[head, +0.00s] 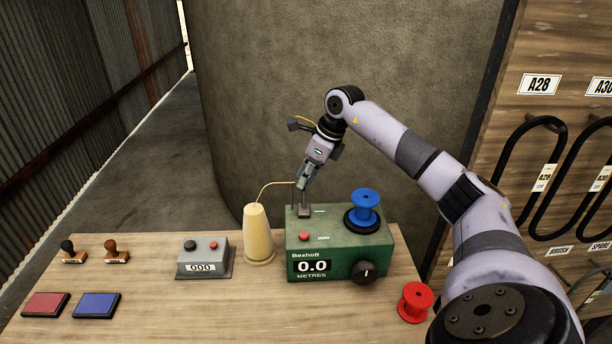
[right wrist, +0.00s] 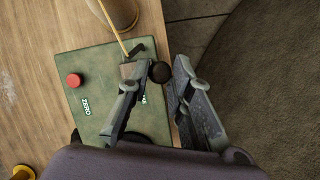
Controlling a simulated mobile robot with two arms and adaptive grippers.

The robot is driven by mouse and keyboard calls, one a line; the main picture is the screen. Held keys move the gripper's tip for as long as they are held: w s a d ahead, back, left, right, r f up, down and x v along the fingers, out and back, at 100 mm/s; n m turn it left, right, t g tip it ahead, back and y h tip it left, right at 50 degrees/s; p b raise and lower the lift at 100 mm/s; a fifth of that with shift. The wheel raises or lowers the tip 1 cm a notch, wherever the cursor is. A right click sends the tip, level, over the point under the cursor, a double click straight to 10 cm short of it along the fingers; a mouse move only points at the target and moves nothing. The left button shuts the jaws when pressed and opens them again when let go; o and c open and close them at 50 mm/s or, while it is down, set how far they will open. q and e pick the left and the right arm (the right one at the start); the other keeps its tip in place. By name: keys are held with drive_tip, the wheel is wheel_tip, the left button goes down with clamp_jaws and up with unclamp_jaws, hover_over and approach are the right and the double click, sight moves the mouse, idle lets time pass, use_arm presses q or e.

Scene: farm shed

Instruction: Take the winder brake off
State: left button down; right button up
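The winder is a green box (head: 340,250) on the table, with a "0.0 METRES" display and a blue spool (head: 365,200) on top. In the right wrist view its green top (right wrist: 75,55) lies below my right gripper (right wrist: 160,70). A black ball knob (right wrist: 160,72), apparently the brake lever's, shows between the open fingertips. A gap shows on the right side of the ball; whether the left finger touches it I cannot tell. In the head view my right gripper (head: 301,187) hangs over the winder's back left corner and hides the lever. My left gripper is out of view.
A cone of cream yarn (head: 258,235) stands left of the winder, its thread running to the winder. A red ZERO button (head: 303,236) is near the lever. A red spool (head: 415,302), grey counter (head: 203,258), stamps and ink pads lie on the table (head: 150,310).

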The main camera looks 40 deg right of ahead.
clamp_jaws()
idle(0.3)
